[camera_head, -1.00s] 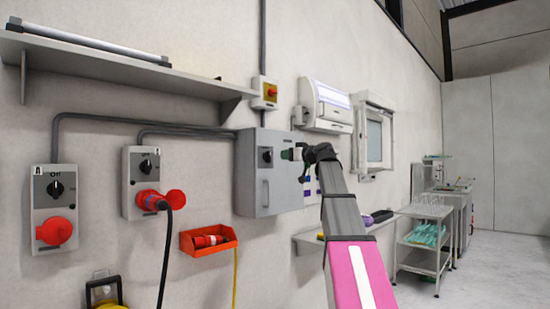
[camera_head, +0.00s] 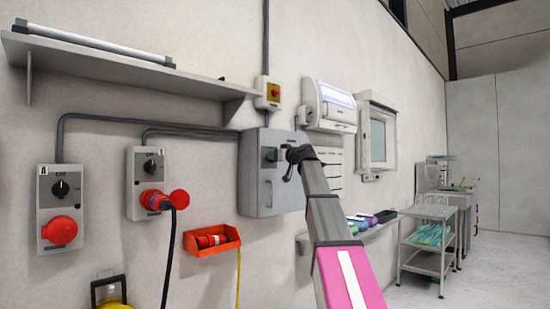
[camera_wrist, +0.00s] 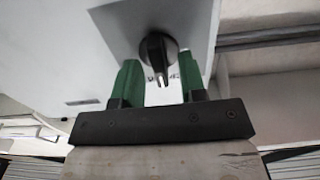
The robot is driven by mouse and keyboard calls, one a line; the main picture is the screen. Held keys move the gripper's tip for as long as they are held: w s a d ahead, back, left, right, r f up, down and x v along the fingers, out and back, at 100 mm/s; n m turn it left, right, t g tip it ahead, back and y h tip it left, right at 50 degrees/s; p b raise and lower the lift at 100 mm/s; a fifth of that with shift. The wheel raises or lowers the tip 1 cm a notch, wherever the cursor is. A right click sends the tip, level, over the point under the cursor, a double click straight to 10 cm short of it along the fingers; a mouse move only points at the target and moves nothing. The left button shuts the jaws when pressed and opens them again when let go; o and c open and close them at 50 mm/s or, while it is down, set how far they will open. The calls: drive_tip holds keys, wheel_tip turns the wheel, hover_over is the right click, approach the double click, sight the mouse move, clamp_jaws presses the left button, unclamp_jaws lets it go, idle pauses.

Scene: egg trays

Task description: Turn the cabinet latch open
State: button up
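My gripper (camera_head: 275,154) is at the cabinet's upper front in the head view, largely covering the latch there. In the wrist view my gripper (camera_wrist: 161,72) has its two green fingers apart, one on each side of the knob. The fingertips are close to it; I cannot tell whether they touch.
Two red-socket switch boxes (camera_head: 62,200) (camera_head: 148,183) are left of the cabinet. A shelf (camera_head: 120,72) is above left. A cart (camera_head: 428,238) stands at right, by open floor.

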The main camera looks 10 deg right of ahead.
clamp_jaws()
drive_tip(key=shift+m, duration=0.3)
drive_tip(key=shift+w+d+f+m, duration=0.1)
drive_tip(key=shift+f+m, duration=0.05)
drive_tip(key=shift+m, duration=4.15)
drive_tip(key=shift+d+f+m, duration=0.1)
drive_tip(key=shift+m, duration=4.2)
unclamp_jaws()
